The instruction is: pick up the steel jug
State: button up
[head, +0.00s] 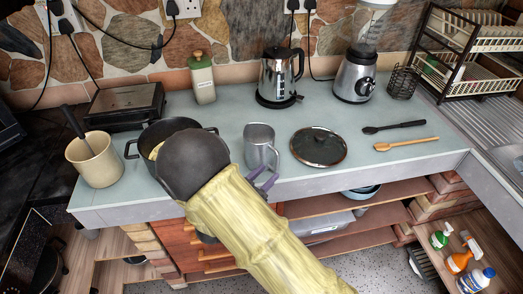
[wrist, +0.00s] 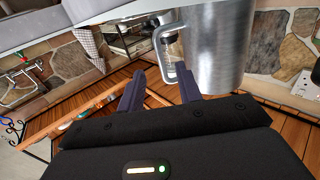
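The steel jug (head: 261,147) stands upright near the front edge of the counter in the head view, its handle towards the front right. In the wrist view the jug (wrist: 220,45) is large at the upper right, with its handle (wrist: 158,45) on its left side. My gripper (head: 265,180) is just in front of the jug, partly hidden by my own arm. In the wrist view my gripper (wrist: 160,88) is open, its two dark fingers apart. The handle's lower end shows beyond and between the fingertips; I cannot tell whether they touch it.
A black pot (head: 168,133) stands left of the jug, partly behind my arm. An electric kettle (head: 280,77) and a blender (head: 356,74) stand behind. Black and wooden utensils (head: 405,144) lie farther right.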

aim_at(277, 164)
jog(key=shift+x, duration=1.35)
jog(key=shift+w+d+r+p, duration=0.15)
jog(key=shift+w+d+p, duration=0.2)
jog(key=shift+w, duration=0.15)
jog(key=p+x, duration=0.1)
jog(key=x, duration=0.3)
grip_shut()
